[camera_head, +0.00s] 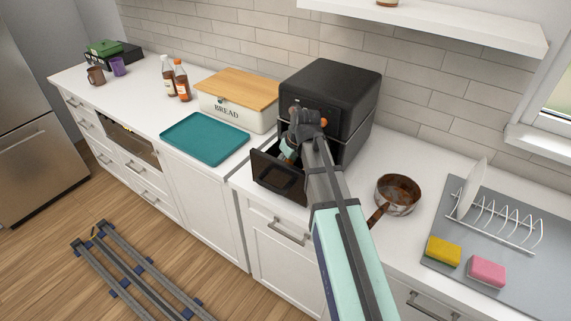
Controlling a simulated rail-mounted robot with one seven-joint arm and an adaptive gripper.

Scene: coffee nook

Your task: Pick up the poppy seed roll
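I cannot make out a poppy seed roll anywhere in view. The black air fryer (325,82) stands on the counter at the middle, with its front drawer (278,178) pulled out or folded open. My arm reaches over the counter to the front of the air fryer. My gripper (288,152) is at the drawer's opening, small and partly hidden by my wrist. I cannot see whether its fingers are open or shut or hold anything. The inside of the drawer is mostly hidden.
A white bread box (219,112) with a closed wooden lid stands left of the air fryer. A bare teal tray (205,138) lies in front of it. Two bottles (181,80) stand behind the tray. A copper pan (397,195) and dish rack (490,224) are at right.

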